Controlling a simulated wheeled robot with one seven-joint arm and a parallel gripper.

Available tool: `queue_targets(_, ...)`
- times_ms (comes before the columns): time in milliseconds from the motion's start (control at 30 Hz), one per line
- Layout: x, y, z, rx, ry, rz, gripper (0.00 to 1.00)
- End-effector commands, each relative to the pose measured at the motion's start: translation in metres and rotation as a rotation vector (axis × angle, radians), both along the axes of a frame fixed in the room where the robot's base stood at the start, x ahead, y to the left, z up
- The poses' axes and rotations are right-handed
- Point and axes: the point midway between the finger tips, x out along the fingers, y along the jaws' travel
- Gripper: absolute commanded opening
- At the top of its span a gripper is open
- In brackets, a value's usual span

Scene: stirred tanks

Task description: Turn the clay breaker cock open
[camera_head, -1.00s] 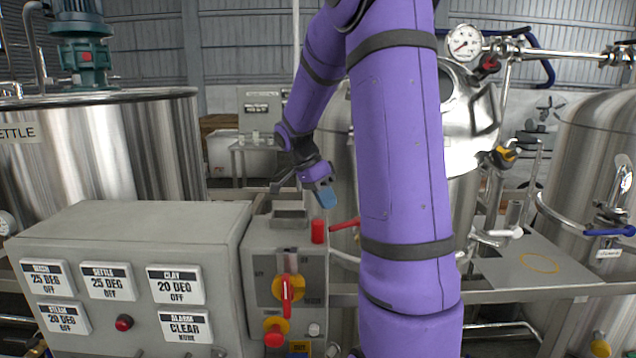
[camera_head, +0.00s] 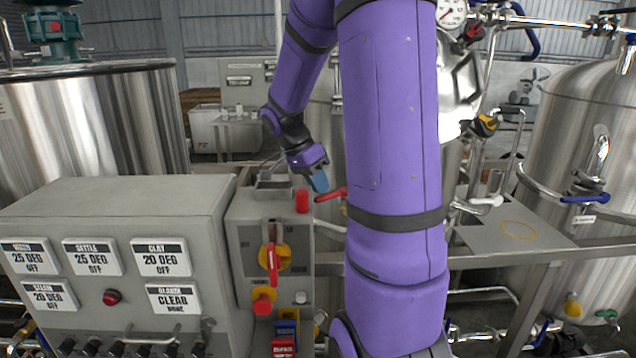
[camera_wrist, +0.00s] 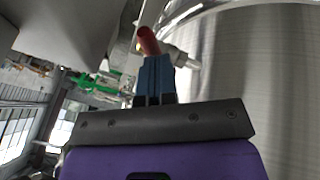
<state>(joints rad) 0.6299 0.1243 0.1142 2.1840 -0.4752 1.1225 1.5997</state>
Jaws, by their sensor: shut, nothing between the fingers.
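A red lever handle (camera_head: 332,194) sticks out to the right of a red cylinder on the grey control box, partly behind my arm. No label for the clay breaker cock is readable, so I cannot tell for certain that this lever is it. My gripper (camera_head: 319,182) has blue fingers, shut and empty, pointing down just above and left of the lever. In the wrist view a red handle end (camera_wrist: 148,40) shows just beyond the blue fingertips (camera_wrist: 155,66). I cannot tell whether they touch it. The handle's base is hidden in the wrist view.
The grey control box (camera_head: 238,262) carries a red-and-yellow rotary switch (camera_head: 272,256). A labelled panel (camera_head: 110,205) stands at left. Steel tanks (camera_head: 150,125) stand left and right (camera_head: 570,140). Pipes and a blue-handled valve (camera_head: 586,199) lie at right. My forearm blocks the middle.

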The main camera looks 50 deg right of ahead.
Motion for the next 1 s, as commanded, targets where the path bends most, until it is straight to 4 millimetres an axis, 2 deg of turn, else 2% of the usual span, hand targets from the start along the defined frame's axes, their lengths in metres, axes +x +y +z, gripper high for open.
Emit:
queue_targets(167,-0.008,0.005,0.0,0.001,0.001,0.016,0.0)
queue_targets(500,-0.008,0.005,-0.001,0.002,0.002,0.014,0.0)
queue_targets(1000,0.004,-0.005,0.0,0.001,0.001,0.013,0.0)
